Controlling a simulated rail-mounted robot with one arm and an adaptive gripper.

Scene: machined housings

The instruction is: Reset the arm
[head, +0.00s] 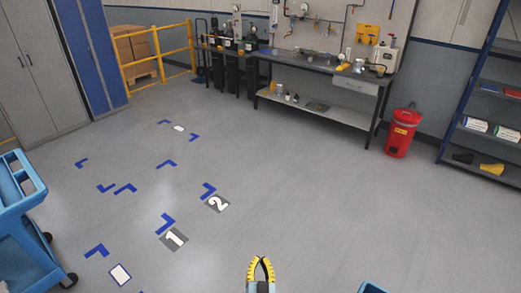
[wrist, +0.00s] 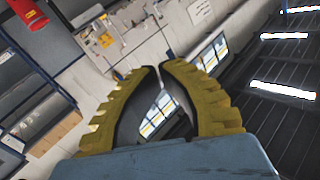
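My gripper (head: 261,261) shows at the bottom middle of the head view, with yellow ribbed fingers raised over the open floor. In the wrist view, the gripper (wrist: 160,68) has its two curved fingers bent inward, their tips almost meeting with a thin slit between them. The gap behind the tips holds nothing; only background shows through it. The gripper is empty and touches nothing that I can see. Most of the arm is out of view.
A workbench (head: 330,72) stands at the back, with a red bin (head: 402,133) to its right. A dark shelf rack (head: 478,130) is at the right edge. A blue cart (head: 18,205) is at the left. Grey floor with blue corner marks lies clear between.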

